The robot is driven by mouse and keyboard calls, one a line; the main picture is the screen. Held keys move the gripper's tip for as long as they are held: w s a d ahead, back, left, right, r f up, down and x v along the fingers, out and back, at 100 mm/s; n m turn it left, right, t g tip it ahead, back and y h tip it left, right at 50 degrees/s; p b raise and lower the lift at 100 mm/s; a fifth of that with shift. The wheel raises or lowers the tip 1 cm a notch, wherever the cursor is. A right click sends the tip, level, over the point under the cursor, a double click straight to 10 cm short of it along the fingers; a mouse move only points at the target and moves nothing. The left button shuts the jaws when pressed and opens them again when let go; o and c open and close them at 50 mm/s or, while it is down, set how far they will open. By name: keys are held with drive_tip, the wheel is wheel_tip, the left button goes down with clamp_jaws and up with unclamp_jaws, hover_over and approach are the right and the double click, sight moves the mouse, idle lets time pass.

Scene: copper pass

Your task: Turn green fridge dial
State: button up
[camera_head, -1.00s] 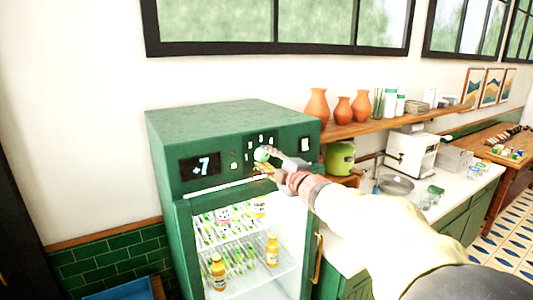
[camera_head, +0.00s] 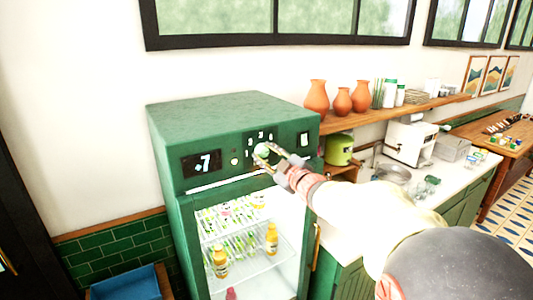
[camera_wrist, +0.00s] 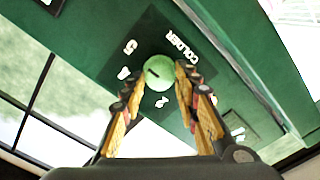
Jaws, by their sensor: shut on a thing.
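The round green dial (camera_head: 262,151) sits on the dark control panel of the green fridge (camera_head: 228,112), to the right of the display (camera_head: 202,162), which shows a 7. The dial also shows in the wrist view (camera_wrist: 158,72), with a dark pointer mark near its left side. My gripper (camera_head: 267,157) reaches in from the right, its two fingers on either side of the dial and shut on it. In the wrist view my gripper (camera_wrist: 160,80) hides part of the panel; several white numbers and the word COLDER (camera_wrist: 181,47) show around the dial.
Bottles (camera_head: 271,240) stand on racks behind the glass fridge door, which has a brass handle (camera_head: 317,248). A shelf with orange vases (camera_head: 342,102) is to the right, above a counter with a white machine (camera_head: 408,145). A blue bin (camera_head: 127,285) stands at lower left.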

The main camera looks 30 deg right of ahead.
drive_tip(key=shift+f, duration=0.1)
drive_tip(key=o, duration=1.1)
drive_tip(key=shift+c, duration=0.2)
drive_tip(key=shift+o, duration=0.5)
drive_tip(key=shift+s, duration=0.1)
drive_tip(key=s, duration=1.1)
drive_tip(key=shift+s+d, duration=0.2)
drive_tip(key=shift+s, duration=0.2)
